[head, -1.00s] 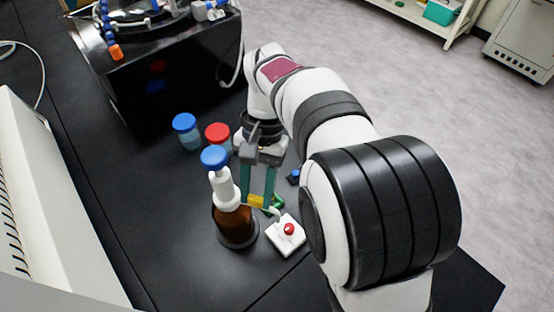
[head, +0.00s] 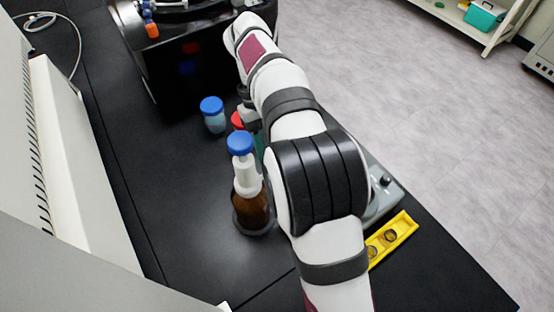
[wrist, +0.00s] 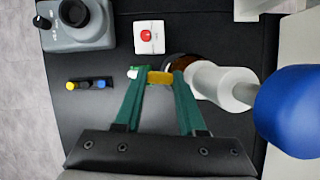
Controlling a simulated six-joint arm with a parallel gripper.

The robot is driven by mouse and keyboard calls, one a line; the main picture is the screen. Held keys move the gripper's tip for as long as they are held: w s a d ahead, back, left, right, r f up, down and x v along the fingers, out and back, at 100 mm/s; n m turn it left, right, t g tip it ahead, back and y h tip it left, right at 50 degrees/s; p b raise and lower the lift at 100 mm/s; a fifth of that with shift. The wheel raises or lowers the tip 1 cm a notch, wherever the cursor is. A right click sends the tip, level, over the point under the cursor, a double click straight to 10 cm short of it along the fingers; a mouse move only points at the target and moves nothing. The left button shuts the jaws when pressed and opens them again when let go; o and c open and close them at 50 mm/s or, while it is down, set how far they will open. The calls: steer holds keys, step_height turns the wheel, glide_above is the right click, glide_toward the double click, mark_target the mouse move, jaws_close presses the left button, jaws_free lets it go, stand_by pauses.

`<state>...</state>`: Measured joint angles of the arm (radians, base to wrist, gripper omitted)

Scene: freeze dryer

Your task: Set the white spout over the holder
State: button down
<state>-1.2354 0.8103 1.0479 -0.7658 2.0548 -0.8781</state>
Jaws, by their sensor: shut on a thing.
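In the wrist view my gripper (wrist: 160,78) has its green fingers shut on the yellow part (wrist: 160,77) of the spout. The small white spout tip (wrist: 133,72) sticks out past the left finger. The brown bottle (head: 252,210) with a white dispenser top (head: 247,177) and blue cap (head: 240,143) stands right of my fingers in the wrist view. A small dark holder with yellow, blue and black spots (wrist: 88,84) lies left of the spout tip, apart from it. In the head view my arm hides the spout and holder.
A white box with a red button (wrist: 149,37) and a grey device with a black knob (wrist: 78,25) stand beyond my fingers. A blue-capped jar (head: 212,115) and a red-capped jar (head: 238,121) stand behind the bottle. A yellow tray (head: 392,240) lies to the right.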

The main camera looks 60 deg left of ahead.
steer(key=shift+a+n+t, duration=0.3)
steer(key=shift+a+n, duration=0.2)
steer(key=shift+n, duration=0.3)
steer(key=c, duration=0.8)
jaws_free()
steer(key=shift+o, duration=0.2)
steer(key=w+d+r, duration=0.7)
steer(key=d+r, duration=0.2)
steer(key=r, duration=0.2)
steer(key=shift+w+d, duration=0.1)
